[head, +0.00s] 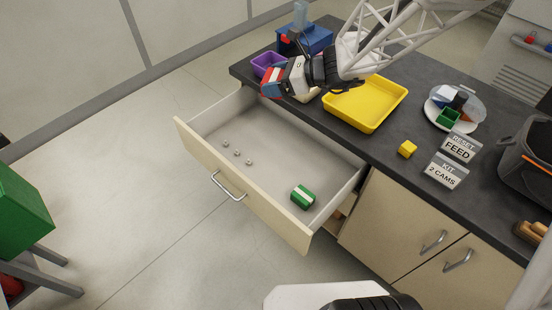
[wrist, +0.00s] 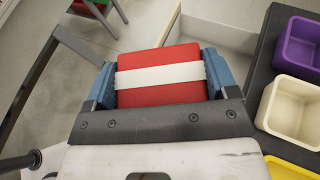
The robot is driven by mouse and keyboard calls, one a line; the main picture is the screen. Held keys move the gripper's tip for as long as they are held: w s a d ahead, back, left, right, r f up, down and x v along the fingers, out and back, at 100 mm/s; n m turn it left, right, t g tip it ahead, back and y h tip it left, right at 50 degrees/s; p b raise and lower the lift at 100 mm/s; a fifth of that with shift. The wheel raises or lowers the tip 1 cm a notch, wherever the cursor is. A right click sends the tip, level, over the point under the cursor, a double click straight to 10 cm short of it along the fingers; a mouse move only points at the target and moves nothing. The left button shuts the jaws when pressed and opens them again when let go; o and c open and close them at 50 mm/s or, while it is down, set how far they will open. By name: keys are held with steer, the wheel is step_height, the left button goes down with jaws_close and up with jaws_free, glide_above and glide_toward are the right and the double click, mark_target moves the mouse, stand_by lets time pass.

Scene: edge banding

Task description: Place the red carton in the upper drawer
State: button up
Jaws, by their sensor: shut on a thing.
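The red carton (wrist: 160,92) has a white band and fills the space between the blue fingers of my gripper (wrist: 160,85) in the wrist view. My gripper is shut on it. In the head view my gripper (head: 274,82) holds the red carton (head: 265,84) above the counter's edge, near the far left corner of the upper drawer (head: 210,191). The drawer is pulled open. A green carton with a white band (head: 303,196) and several small grey pieces (head: 237,153) lie in it.
A yellow tray (head: 368,104), a purple bin (head: 266,64) and a cream bin (wrist: 296,108) stand on the counter beside the drawer. A yellow cube (head: 407,149) and label signs (head: 447,171) lie further right. The drawer's middle is clear.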

steer(key=shift+s+a+r+m+t, duration=0.2)
steer(key=shift+a+r+m+t, duration=0.4)
steer(key=shift+r+t, duration=0.15)
glide_above(272, 177)
step_height(272, 177, down, 33)
steer(key=shift+d, duration=0.1)
steer(key=shift+f, duration=2.85)
steer(key=shift+f, duration=2.05)
steer(key=shift+f, duration=0.1)
steer(key=o, duration=0.8)
steer(key=shift+o, duration=0.2)
